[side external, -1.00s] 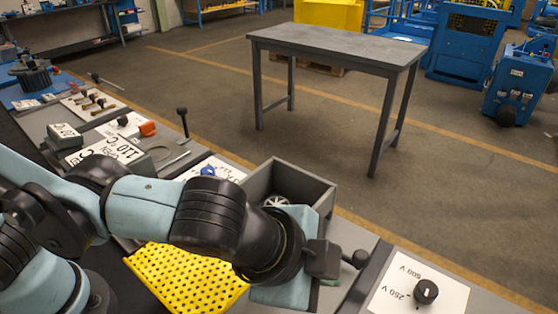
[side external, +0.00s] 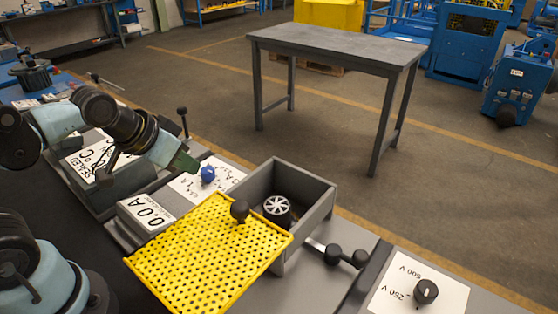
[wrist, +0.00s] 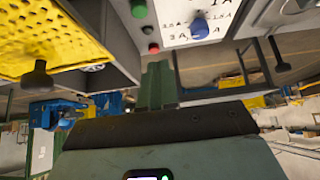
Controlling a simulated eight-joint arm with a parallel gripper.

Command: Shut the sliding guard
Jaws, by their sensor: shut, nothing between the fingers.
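The sliding guard is a yellow perforated plate (side external: 195,255) with a black knob (side external: 239,210). It lies to the left of an open grey box (side external: 318,205), overlapping the box's near left edge. A black wheel with pale spokes (side external: 277,207) is exposed in the box. In the wrist view the guard (wrist: 50,40) and its knob (wrist: 37,76) are at upper left. My gripper (side external: 190,163) is shut and empty, to the upper left of the knob and apart from it. Its green fingers (wrist: 156,85) point toward the panel in the wrist view.
A blue knob (side external: 208,174) on a white dial plate is close to my gripper. A 0.0 A display (side external: 149,211) is left of the guard. A lever with black knobs (side external: 333,254) and a voltage dial (side external: 425,291) are right of the box.

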